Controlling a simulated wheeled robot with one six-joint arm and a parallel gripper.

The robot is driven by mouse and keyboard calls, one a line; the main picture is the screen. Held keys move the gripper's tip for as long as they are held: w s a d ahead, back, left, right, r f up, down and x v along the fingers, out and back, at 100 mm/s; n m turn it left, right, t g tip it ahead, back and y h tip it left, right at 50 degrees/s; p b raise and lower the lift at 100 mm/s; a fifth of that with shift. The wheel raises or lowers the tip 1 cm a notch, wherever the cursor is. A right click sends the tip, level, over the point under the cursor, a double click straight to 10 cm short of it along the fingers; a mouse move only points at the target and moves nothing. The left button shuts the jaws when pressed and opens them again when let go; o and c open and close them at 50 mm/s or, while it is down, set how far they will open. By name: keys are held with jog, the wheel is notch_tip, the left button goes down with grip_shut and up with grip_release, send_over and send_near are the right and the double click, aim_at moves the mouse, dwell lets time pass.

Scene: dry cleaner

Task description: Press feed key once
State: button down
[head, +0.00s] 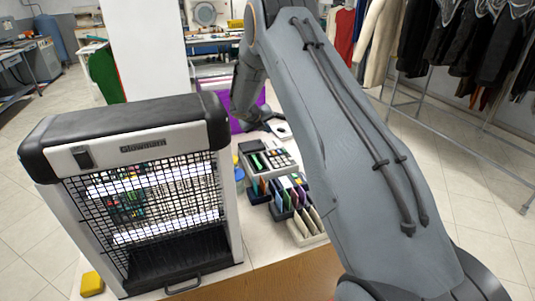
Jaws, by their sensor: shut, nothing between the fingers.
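A grey keyed machine (270,158), like a small till or printing calculator, stands on the counter behind the heater. It has dark, green and pale keys on its top. I cannot single out the feed key at this size. My arm reaches over from the right and bends down behind the machine. My gripper (270,118) is small and partly hidden at the machine's far side, near its back edge. It is shut and holds nothing. I cannot tell whether it touches anything.
A caged heater (130,145) fills the left front of the counter. Card racks (290,195) sit right of it, before the machine. A yellow block (91,284) lies at the heater's left foot. A purple object (240,122) stands behind. Clothes racks (440,105) stand right.

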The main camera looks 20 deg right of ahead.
jog(key=b, duration=0.6)
send_over(267, 156)
jog(key=shift+s+f, duration=0.1)
jog(key=shift+f, duration=4.3)
jog(key=shift+f, duration=0.4)
jog(key=shift+f+b, duration=0.35)
jog(key=shift+r, duration=0.1)
jog(key=shift+r+p, duration=0.5)
jog(key=shift+r, duration=0.2)
jog(key=shift+r+p, duration=1.55)
jog(key=shift+r, duration=0.95)
